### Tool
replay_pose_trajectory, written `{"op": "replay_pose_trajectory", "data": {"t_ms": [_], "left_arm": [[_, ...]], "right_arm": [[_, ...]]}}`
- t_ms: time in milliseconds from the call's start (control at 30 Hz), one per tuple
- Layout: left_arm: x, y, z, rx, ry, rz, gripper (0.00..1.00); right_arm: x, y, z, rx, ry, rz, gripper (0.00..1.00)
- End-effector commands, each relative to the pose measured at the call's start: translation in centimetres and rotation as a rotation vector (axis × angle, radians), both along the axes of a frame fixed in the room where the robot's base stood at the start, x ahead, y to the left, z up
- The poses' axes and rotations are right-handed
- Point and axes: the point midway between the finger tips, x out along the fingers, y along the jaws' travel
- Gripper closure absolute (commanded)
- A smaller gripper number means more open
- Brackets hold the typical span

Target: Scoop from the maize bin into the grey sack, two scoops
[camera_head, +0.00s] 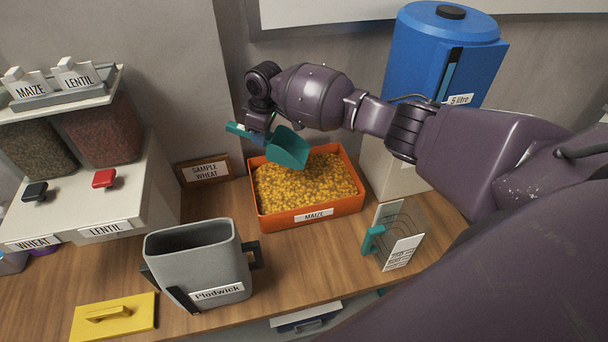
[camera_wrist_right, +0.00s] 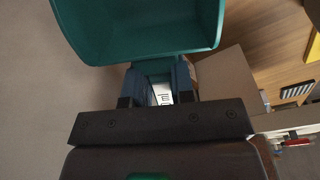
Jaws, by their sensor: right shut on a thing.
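The orange maize bin (camera_head: 279,221) stands on the counter, holding yellow maize kernels (camera_head: 305,190) and labelled MAIZE. The grey sack (camera_head: 190,264), labelled Plodwick, stands upright and open at the front left of the bin. I see no grain in the visible part of its inside. My right gripper (camera_head: 263,136) is shut on the handle of a teal scoop (camera_head: 289,149) and holds it above the back of the bin. The scoop also shows in the right wrist view (camera_wrist_right: 140,28), with no kernels visible in it. My left gripper is out of view.
A yellow lidded piece (camera_head: 115,316) lies left of the sack. Wheat and lentil dispensers (camera_head: 105,130) stand at the left. A clear holder with a teal handle (camera_head: 398,236) stands right of the bin.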

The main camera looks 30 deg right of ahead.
Motion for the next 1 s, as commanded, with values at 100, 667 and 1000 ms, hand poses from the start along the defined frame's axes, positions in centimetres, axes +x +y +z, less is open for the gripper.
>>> {"op": "replay_pose_trajectory", "data": {"t_ms": [100, 667, 1000], "left_arm": [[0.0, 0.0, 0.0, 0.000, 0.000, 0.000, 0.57], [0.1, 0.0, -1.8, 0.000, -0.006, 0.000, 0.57], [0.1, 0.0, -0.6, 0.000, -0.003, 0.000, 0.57]], "right_arm": [[0.4, 0.5, -0.8, -0.048, 0.045, 0.002, 1.00], [1.2, 1.2, -3.4, -0.197, 0.184, 0.001, 1.00], [1.2, 1.3, -2.1, -0.195, 0.184, 0.001, 1.00]]}}
